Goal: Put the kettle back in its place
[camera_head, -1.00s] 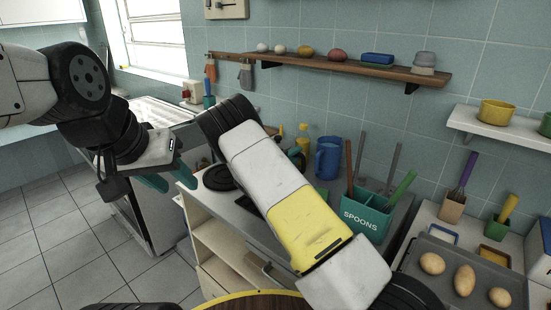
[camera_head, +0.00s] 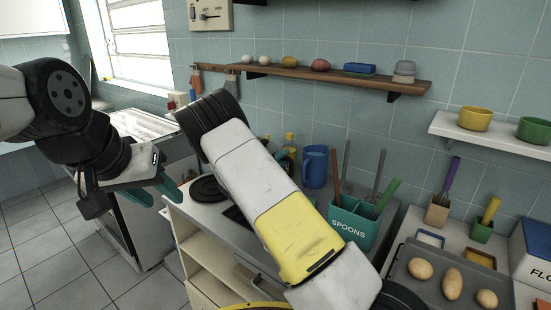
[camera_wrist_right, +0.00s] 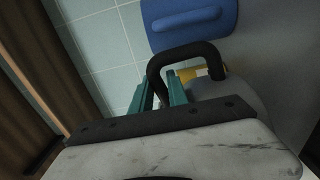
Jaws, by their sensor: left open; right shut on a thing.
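In the right wrist view, my right gripper (camera_wrist_right: 158,88) is shut on the black looped handle (camera_wrist_right: 185,52) of the kettle. Part of a grey body (camera_wrist_right: 232,88), likely the kettle's, shows beside the handle. In the head view my right forearm hides the kettle and most of the right gripper. A round black disc (camera_head: 207,190), perhaps the kettle's base, lies on the counter left of that forearm. My left gripper (camera_head: 168,191) is open and empty, in front of the counter's left end.
A blue jug (camera_head: 315,167) stands near the wall, beside a yellow-capped bottle (camera_head: 289,142). A teal spoons holder (camera_head: 351,225) stands right of them. A tray of potatoes or eggs (camera_head: 403,264) is at right. A wooden shelf (camera_head: 310,78) runs above the counter.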

